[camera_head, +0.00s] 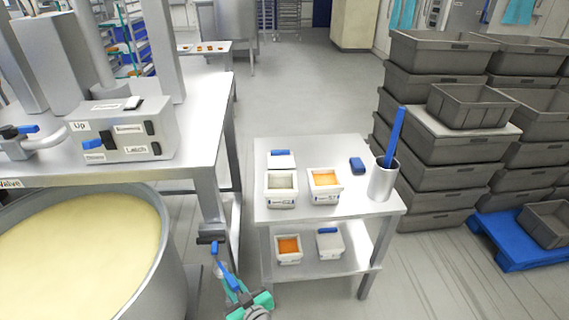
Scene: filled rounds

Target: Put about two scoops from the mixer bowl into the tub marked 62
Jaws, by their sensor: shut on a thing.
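The mixer bowl (150,275) is a large steel bowl at the lower left, holding a pale yellow mass. My gripper (252,303), with teal parts, is at the bottom centre, right of the bowl. It is shut on a blue-handled tool, seemingly the scoop (228,278), which reaches up and left to a dark end beside the bowl. On the small steel table stand a white tub with pale contents (281,188) and a white tub with orange contents (325,186). On its lower shelf are another tub with orange contents (289,250) and a white tub (329,243). Their labels are too small to read.
The small steel table (345,205) also bears a steel canister (383,180) with a tall blue handle in it and a small blue item (357,165). A control box (125,130) stands on a bench above the bowl. Grey crates (430,150) are stacked at right.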

